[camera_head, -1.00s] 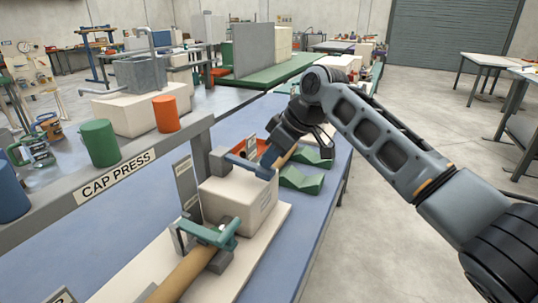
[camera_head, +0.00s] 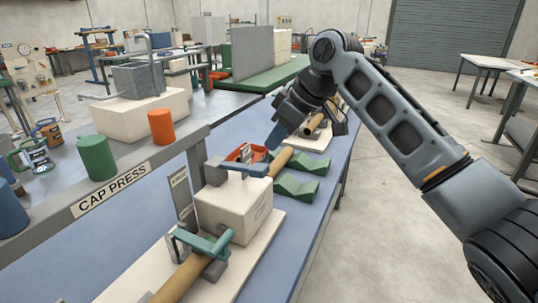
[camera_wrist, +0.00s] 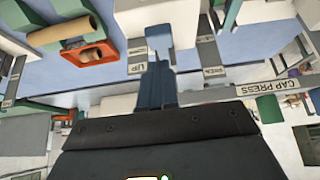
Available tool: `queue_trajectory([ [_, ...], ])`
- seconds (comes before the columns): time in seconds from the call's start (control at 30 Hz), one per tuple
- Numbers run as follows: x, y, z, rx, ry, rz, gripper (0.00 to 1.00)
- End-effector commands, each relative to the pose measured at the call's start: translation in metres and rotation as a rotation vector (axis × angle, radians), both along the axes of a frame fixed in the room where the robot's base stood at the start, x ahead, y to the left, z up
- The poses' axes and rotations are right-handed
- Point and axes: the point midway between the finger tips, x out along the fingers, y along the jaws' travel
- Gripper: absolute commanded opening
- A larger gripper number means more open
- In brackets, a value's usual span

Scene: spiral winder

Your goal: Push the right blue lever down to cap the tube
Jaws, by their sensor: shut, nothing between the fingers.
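The blue lever (camera_head: 238,167) lies roughly level above the cream press block (camera_head: 240,212), with its left end at a grey post. My gripper (camera_head: 276,137) has dark blue fingers, shut and empty. It is above and beyond the lever's right end, apart from it. In the wrist view, the fingers (camera_wrist: 155,86) point toward a pale blue part, possibly the lever. A tan tube (camera_head: 281,161) lies by the green V-blocks (camera_head: 297,187). Another tan tube (camera_head: 183,277) lies in front, under a green lever (camera_head: 206,243). Whether either tube has a cap is hidden.
An orange tray (camera_head: 245,154) sits behind the block, near my gripper. The grey CAP PRESS rail (camera_head: 150,172) runs along the left, with green and orange cylinders beyond it. The blue bench (camera_head: 268,262) is clear at front right.

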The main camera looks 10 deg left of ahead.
Motion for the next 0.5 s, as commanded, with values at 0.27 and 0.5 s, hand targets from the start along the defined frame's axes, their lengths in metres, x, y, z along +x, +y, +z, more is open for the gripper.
queue_trajectory([
  [0.27,-0.006,-0.018,0.036,0.001,-0.002,-0.001,0.00],
  [0.5,-0.007,-0.021,0.042,0.001,-0.001,-0.001,0.00],
])
